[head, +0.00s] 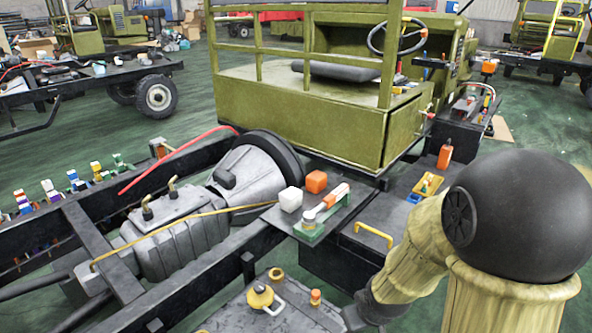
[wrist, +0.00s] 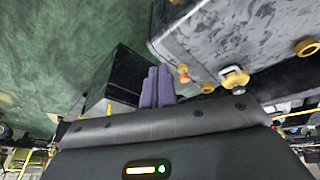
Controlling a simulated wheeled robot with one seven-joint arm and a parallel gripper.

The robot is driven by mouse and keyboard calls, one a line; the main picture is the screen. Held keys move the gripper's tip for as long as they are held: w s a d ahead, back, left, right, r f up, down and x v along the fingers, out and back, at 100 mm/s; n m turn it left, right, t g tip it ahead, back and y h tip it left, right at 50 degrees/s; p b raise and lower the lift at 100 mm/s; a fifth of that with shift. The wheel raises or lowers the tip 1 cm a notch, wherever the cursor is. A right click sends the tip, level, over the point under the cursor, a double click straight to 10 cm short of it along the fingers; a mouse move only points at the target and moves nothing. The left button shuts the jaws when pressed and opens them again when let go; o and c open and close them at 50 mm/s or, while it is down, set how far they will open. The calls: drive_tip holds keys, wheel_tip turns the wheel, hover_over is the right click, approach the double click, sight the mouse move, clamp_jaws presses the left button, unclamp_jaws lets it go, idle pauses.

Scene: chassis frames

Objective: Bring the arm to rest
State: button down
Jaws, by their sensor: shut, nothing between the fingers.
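My gripper (wrist: 158,85) shows in the wrist view as two purple-grey fingers pressed together, with nothing between them. It points down past a black box (wrist: 115,80) on its left and a grey metal tank (wrist: 215,35) on its right. I cannot tell whether it touches either one. In the head view, my yellow and black arm fills the lower right and reaches down to the left. The gripper itself cannot be made out there.
The tank top (head: 225,315) carries a yellow cap (head: 260,298) and an orange-topped fitting (head: 315,297). A small shelf (head: 335,217) holds a white cube (head: 290,199) and an orange cube (head: 316,182). The olive cab (head: 300,110) stands behind. Green floor (wrist: 50,50) is open at left.

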drive_tip(key=s+r+m+g, duration=0.2)
drive_tip(key=s+r+m, duration=0.2)
drive_tip(key=s+r, duration=0.2)
wheel_tip(320, 180, up, 18)
drive_tip(key=p, duration=1.9)
drive_tip(key=shift+w+d, duration=0.25)
drive_tip(key=shift+d, duration=0.1)
